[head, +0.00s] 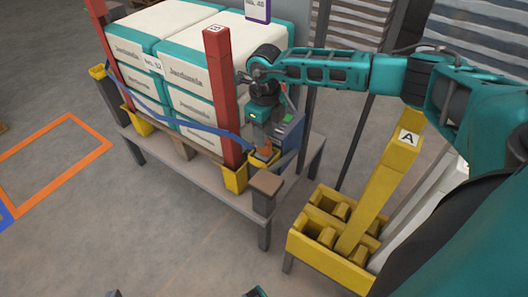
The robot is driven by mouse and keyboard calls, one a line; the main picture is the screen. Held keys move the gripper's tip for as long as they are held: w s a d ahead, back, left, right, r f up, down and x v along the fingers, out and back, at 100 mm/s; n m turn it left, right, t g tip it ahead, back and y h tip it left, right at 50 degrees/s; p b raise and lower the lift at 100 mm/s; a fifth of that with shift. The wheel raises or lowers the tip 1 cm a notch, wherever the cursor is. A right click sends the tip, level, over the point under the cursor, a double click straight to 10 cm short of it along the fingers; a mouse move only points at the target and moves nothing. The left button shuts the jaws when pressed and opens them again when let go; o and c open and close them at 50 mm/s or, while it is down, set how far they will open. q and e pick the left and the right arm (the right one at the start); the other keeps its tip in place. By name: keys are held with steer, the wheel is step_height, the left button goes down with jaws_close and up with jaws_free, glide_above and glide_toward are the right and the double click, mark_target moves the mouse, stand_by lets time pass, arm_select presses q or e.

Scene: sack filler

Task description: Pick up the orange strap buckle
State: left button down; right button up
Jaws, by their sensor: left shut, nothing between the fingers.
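The small orange strap buckle (264,151) sits low at the right end of the pallet, in or on a yellow holder (266,162). My right gripper (265,143) points down right over it, its fingertips at the buckle. The wrist and fingers partly cover it, and I cannot tell whether the fingers are closed on it. A blue strap (180,120) runs across the front of the stacked sacks (195,60) toward the red post.
Red posts (218,95) in yellow sockets (235,177) stand at the pallet's corners on a grey table (200,178). A blue-grey box (290,130) is beside the gripper. A yellow bin (325,245) with a tall yellow post (385,180) stands right.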

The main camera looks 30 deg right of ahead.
mark_target(265, 155)
step_height(265, 155, down, 5)
steer(key=shift+w+b, duration=0.1)
steer(key=shift+b, duration=0.7)
steer(key=shift+r, duration=0.1)
jaws_close()
